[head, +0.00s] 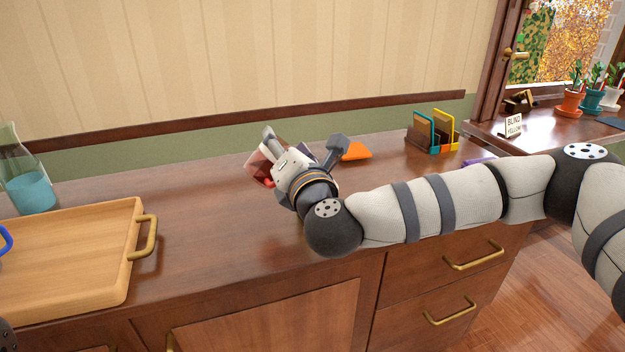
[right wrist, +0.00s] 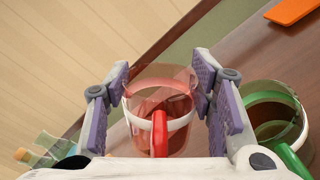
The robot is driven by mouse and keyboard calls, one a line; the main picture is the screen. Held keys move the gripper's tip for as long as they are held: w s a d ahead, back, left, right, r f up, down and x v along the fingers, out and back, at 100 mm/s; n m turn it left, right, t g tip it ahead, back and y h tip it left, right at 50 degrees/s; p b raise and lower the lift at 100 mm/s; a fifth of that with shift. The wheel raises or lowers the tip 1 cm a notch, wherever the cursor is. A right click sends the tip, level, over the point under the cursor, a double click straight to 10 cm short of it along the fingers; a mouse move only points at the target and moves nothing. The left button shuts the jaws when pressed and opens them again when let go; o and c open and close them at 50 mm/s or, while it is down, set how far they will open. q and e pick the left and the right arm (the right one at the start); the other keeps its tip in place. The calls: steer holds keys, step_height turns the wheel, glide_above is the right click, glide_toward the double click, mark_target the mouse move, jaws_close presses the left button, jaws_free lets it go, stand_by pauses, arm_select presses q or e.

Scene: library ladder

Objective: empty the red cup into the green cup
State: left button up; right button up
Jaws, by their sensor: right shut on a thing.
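The red cup (right wrist: 160,90) is see-through, with a white band and a red handle. It sits between the two finger pads of my right gripper (right wrist: 165,95), which is shut on it. In the head view the cup (head: 260,166) shows only in part beside my right gripper (head: 302,148) and looks tilted; its contents are not clear. The green cup (right wrist: 275,110), clear with a pale rim band and a green handle, stands on the counter just right of the gripper in the right wrist view. In the head view it is hidden behind my gripper. My left gripper is not in view.
A wooden tray (head: 141,262) with brass handles lies on the left. A glass carafe of blue liquid (head: 32,190) stands behind it. An orange flat item (head: 356,151) and a letter holder (head: 433,132) are farther right. The counter between tray and gripper is clear.

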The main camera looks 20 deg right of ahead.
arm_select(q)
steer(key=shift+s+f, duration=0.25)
arm_select(e)
steer(key=shift+d+r+m, duration=0.2)
steer(key=shift+d+m, duration=0.05)
steer(key=shift+m, duration=0.7)
steer(key=shift+d+r+m, duration=0.15)
steer(key=shift+d+m, duration=0.1)
steer(key=shift+m, duration=0.7)
stand_by(3.4)
steer(key=shift+s+d+f+m, duration=0.1)
steer(key=shift+s+f+m, duration=0.2)
steer(key=shift+s, duration=0.25)
steer(key=shift+s+d+f+m, duration=0.15)
steer(key=shift+s+m, duration=0.15)
steer(key=shift+s, duration=0.3)
steer(key=shift+s+f+m, duration=0.25)
steer(key=shift+s+m, duration=0.05)
steer(key=shift+s, duration=0.25)
stand_by(0.4)
arm_select(q)
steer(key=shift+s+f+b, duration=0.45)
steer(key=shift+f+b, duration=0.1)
steer(key=shift+b, duration=0.2)
arm_select(e)
steer(key=shift+w+d+m, duration=0.2)
steer(key=shift+w+m, duration=0.1)
steer(key=shift+w, duration=0.25)
